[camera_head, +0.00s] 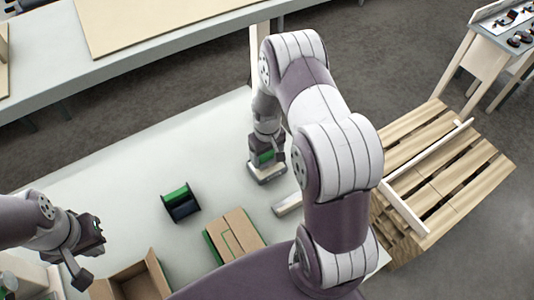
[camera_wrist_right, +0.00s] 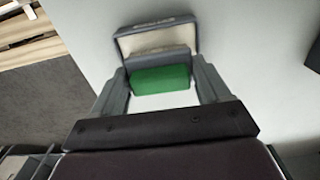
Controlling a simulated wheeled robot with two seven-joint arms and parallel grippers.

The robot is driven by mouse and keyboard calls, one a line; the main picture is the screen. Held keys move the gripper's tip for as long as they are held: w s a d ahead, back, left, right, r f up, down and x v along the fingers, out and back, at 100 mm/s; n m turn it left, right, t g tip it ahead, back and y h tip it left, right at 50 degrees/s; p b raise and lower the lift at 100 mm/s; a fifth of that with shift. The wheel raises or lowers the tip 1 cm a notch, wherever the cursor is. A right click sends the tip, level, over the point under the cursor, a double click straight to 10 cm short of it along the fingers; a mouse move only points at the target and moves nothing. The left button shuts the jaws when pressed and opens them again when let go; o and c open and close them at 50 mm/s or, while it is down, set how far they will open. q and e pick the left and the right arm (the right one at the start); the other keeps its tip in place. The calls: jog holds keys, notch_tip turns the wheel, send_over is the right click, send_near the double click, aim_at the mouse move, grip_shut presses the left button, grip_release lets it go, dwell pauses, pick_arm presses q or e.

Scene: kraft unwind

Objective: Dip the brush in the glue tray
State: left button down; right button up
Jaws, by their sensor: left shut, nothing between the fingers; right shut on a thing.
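The brush (camera_wrist_right: 160,80) has a green handle, held between the fingers of my right gripper (camera_wrist_right: 160,92). The green also shows at my right gripper (camera_head: 267,160) in the head view. The glue tray (camera_wrist_right: 118,38) has a dark grey rim and a cream inside, just beyond the brush in the right wrist view. The brush's grey-tan end overlaps the tray's near part; whether it touches the glue cannot be told. The tray (camera_head: 268,178) sits on the pale table in the head view, partly hidden by the gripper. My left gripper (camera_head: 84,277) is shut and empty at the left.
A black-and-green object (camera_head: 181,203) stands mid-table. A pale bar (camera_head: 288,203) lies right of the tray. A wooden pallet (camera_head: 445,180) is beyond the table's right edge.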

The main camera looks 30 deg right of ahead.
jog(key=shift+f+b, duration=0.45)
jog(key=shift+f, duration=0.15)
dwell(0.4)
jog(key=shift+s+f, duration=0.1)
dwell(0.8)
notch_tip(320, 180, up, 5)
jog(key=p, duration=0.4)
dwell(0.4)
